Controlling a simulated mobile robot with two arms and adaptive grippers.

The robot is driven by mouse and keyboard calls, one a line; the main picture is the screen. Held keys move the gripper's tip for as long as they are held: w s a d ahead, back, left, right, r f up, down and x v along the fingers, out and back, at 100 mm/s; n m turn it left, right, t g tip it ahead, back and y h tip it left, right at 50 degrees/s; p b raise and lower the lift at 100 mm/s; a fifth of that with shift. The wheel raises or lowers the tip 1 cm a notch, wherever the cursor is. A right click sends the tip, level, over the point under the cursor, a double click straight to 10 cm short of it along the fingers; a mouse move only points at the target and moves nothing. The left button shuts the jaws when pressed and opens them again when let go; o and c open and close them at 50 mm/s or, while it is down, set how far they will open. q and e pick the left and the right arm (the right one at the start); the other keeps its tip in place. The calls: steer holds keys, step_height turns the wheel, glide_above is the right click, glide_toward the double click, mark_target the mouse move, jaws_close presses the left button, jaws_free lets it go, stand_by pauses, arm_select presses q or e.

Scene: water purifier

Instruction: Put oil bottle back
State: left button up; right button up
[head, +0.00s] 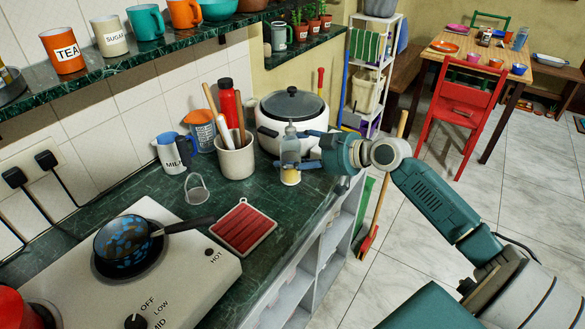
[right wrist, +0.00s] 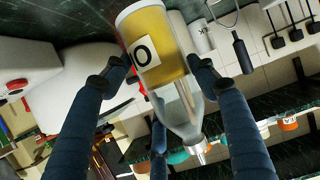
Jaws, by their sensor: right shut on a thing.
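I cannot tell whether the bottle's base touches the counter. My left gripper is not in view.
A white cooker (head: 291,112) stands behind the bottle. A utensil crock (head: 236,157), a milk jug (head: 172,152) and a red bottle (head: 230,105) stand to its left. A red trivet (head: 244,228) lies in front. A pan (head: 125,243) sits on the stove. A shelf (head: 130,56) with mugs overhangs the counter.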

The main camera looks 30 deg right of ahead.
step_height(320, 180, down, 5)
steer(key=shift+r, duration=0.1)
stand_by(0.4)
steer(key=o, duration=1.5)
steer(key=shift+f, duration=0.2)
steer(key=shift+c, duration=0.2)
